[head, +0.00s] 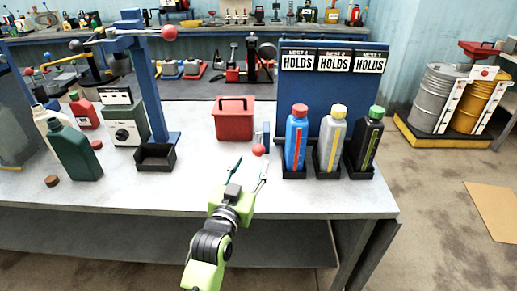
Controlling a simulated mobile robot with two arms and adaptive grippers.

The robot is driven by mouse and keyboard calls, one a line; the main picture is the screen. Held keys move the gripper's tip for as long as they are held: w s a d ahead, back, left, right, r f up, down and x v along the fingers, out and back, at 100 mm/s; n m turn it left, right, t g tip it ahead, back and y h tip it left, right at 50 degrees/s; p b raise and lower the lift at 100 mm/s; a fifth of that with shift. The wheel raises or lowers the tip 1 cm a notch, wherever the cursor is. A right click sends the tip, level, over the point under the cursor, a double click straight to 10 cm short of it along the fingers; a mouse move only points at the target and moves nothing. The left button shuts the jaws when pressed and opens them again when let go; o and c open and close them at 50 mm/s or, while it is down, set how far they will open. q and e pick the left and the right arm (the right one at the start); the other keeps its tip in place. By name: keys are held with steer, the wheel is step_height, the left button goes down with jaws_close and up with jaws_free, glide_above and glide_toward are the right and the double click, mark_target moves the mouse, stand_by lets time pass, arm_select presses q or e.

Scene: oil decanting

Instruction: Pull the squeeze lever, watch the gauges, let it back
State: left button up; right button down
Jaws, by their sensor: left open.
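A lever with a red ball knob (258,150) stands low at the left side of the blue nest rack (326,102). My left gripper (251,163) is open, its fingers spread just in front of and below the knob. I cannot tell whether it touches it. The rack holds a blue bottle with a red cap (297,128), a grey bottle with a yellow cap (329,140) and a black bottle with a green cap (366,132), each upright in a black nest. Each bottle has a coloured vertical gauge strip on its front. My right gripper is not in view.
A red box (234,119) stands behind my gripper. The table front between tray and gripper is clear.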

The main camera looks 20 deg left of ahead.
mark_target(256, 154)
arm_select(q)
steer(key=w, duration=0.7)
steer(key=shift+w+p, duration=0.3)
steer(key=shift+p, duration=0.1)
jaws_close()
